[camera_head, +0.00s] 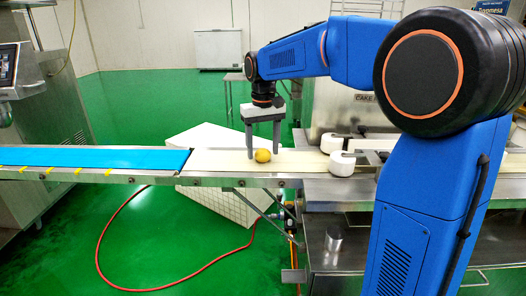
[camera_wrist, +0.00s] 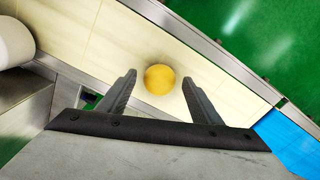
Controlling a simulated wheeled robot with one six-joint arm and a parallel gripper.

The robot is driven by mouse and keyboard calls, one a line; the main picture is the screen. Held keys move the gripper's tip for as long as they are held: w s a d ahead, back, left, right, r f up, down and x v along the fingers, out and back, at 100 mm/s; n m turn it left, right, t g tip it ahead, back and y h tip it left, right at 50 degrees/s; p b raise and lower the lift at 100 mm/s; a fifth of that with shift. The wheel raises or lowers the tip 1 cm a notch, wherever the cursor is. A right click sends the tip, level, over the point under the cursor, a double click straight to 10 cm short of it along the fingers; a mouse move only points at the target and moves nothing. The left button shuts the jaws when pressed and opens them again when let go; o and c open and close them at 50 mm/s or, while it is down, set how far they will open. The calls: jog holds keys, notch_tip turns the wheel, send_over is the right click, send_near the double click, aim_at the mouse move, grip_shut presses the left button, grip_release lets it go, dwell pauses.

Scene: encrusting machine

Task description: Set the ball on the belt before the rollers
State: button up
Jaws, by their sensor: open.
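A small yellow ball (camera_head: 263,155) rests on the cream belt (camera_head: 215,160), left of the white rollers (camera_head: 336,152). In the wrist view the ball (camera_wrist: 159,79) lies on the pale belt, just beyond and between my fingertips. My gripper (camera_head: 264,153) points down over the belt with its fingers apart, one on each side of the ball. It is open; in the wrist view both fingers (camera_wrist: 158,82) show a gap to the ball. A white roller (camera_wrist: 12,42) shows at the left edge of the wrist view.
A blue belt (camera_head: 90,157) adjoins the cream belt on the left. Metal rails (camera_wrist: 205,48) run along the belt's sides. A white block (camera_head: 210,150) stands on the green floor behind and below the belt. A red hose (camera_head: 110,275) lies on the floor.

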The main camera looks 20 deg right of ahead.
notch_tip(320, 180, up, 11)
jog(key=s+d+f+t, duration=0.1)
jog(key=s+d+f, duration=0.15)
jog(key=s, duration=0.65)
jog(key=s+d+f+t, duration=0.1)
jog(key=s+d+f, duration=0.15)
jog(key=s, duration=0.65)
jog(key=s+d+f+m+t, duration=0.1)
jog(key=s+d+f+t, duration=0.1)
jog(key=s+f, duration=1.2)
jog(key=shift+s+f+t, duration=0.35)
jog(key=shift+s+t, duration=0.05)
jog(key=shift+s, duration=0.3)
jog(key=shift+c, duration=0.3)
